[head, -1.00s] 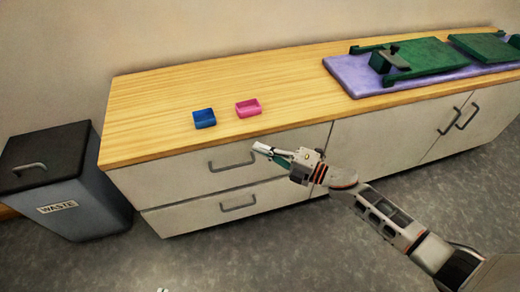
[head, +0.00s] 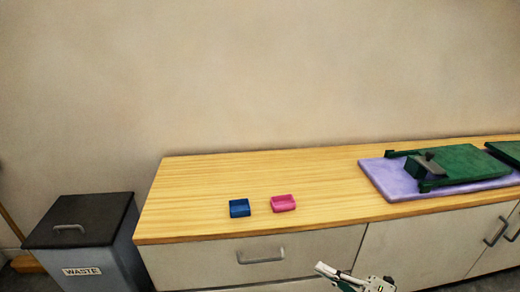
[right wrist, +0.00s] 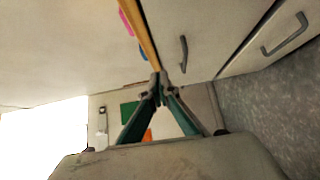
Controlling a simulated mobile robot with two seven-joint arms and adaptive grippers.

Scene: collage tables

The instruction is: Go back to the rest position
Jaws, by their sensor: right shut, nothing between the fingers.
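My right gripper (head: 340,275) shows at the bottom edge of the head view, in front of the cabinet drawers and below the countertop. In the right wrist view its two fingers (right wrist: 160,90) meet at the tips, shut and empty. The rest of my right arm is cut off below the head view. My left gripper is not in view.
A wooden counter (head: 200,180) carries a blue tray (head: 239,208), a pink tray (head: 283,203) and a purple mat (head: 378,172) with a green device (head: 465,163). A waste bin (head: 90,235) stands at left. A drawer handle (head: 261,256) protrudes near the gripper.

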